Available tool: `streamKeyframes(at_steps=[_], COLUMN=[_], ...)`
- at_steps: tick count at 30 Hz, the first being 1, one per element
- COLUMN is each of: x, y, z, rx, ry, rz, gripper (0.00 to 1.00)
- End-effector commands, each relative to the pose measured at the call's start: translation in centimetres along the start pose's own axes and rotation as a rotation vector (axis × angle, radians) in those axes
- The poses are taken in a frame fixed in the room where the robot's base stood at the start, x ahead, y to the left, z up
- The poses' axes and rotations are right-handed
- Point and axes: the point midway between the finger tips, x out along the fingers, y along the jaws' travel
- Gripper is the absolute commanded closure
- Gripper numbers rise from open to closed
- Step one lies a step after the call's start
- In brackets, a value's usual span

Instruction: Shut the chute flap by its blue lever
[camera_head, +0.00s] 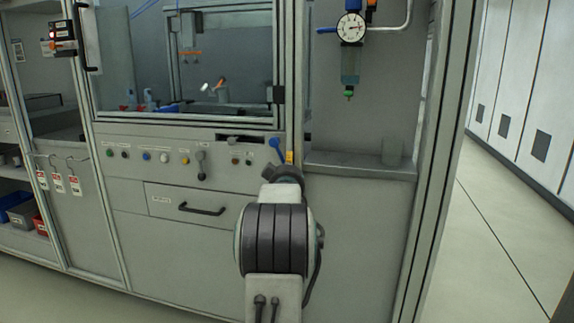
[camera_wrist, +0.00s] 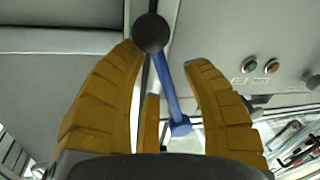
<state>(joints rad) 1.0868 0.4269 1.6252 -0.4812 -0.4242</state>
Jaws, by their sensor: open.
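The blue lever (camera_head: 276,147) stands out from the grey machine panel, just right of a dark slot (camera_head: 240,139). I cannot tell whether this slot is the chute or how its flap stands. In the wrist view the blue lever (camera_wrist: 171,88) runs between my fingers, with a dark ball knob (camera_wrist: 151,32) at its end near the left fingertip. My gripper (camera_wrist: 164,55) is open, with its yellow fingers on either side of the lever. I cannot tell whether the left finger touches the knob. In the head view my wrist hides most of my gripper (camera_head: 289,157).
Buttons and a grey selector lever (camera_head: 201,165) line the panel to the left. Below is a drawer with a black handle (camera_head: 201,209). A metal post (camera_head: 298,80) rises close behind my gripper. A gauge (camera_head: 351,27) hangs at upper right. Open floor lies at right.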

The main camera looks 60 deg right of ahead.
Motion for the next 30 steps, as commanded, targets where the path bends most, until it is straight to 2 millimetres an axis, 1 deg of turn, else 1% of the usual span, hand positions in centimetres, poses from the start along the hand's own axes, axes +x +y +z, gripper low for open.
streamKeyframes(at_steps=[9, 10, 25, 26, 30], x=[-0.04, -0.04, -0.03, -0.03, -0.03], y=[0.07, 0.07, 0.06, 0.06, 0.09], z=[0.01, 0.00, 0.02, 0.02, 0.02], rx=[0.000, 0.000, 0.000, 0.000, 0.000], ry=[0.000, 0.000, 0.000, 0.000, 0.000], rz=[0.001, 0.001, 0.001, 0.001, 0.001], gripper=[0.57, 0.53, 0.98, 1.00, 1.00])
